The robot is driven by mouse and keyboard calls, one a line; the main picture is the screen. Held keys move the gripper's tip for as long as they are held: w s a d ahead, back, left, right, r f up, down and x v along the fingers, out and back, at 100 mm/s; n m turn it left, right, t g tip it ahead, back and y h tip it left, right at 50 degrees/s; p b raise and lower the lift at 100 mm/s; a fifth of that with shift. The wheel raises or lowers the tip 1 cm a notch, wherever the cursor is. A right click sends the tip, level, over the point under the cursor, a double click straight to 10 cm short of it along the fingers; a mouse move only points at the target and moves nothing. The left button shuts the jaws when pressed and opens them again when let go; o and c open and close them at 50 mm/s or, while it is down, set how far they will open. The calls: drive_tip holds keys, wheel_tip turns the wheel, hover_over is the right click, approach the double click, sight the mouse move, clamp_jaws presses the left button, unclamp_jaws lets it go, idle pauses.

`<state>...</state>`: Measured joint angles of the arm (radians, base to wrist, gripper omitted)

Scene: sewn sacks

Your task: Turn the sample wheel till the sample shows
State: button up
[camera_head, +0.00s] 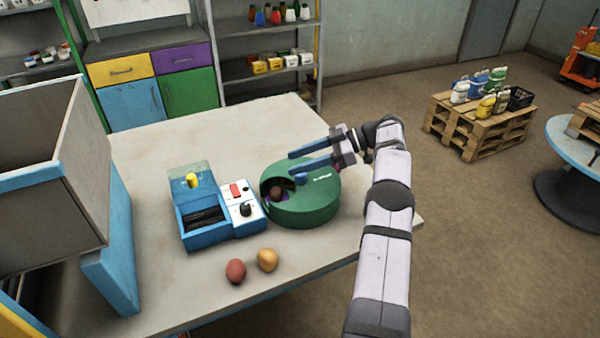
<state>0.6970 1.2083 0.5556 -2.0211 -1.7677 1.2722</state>
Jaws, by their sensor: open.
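The sample wheel is a green round drum (318,205) standing on the table. A notch in its left side shows a dark brown round thing (277,193) and a bit of purple. A small blue knob (300,179) shows at the top of the drum near the notch. My gripper (292,162) reaches in from the right over the drum's far side, with its two blue fingers apart and nothing seen between them. The lower finger is close to the knob in the picture; I cannot tell whether they touch.
A blue box with an open clear lid (190,172) and a white control panel (238,203) stands just left of the drum. A red egg-shaped thing (236,271) and an orange one (267,260) lie in front. A large grey bin (50,170) is at the left. The table's far part is clear.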

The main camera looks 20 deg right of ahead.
drive_tip(key=shift+r+p, duration=0.3)
drive_tip(key=shift+r, duration=2.35)
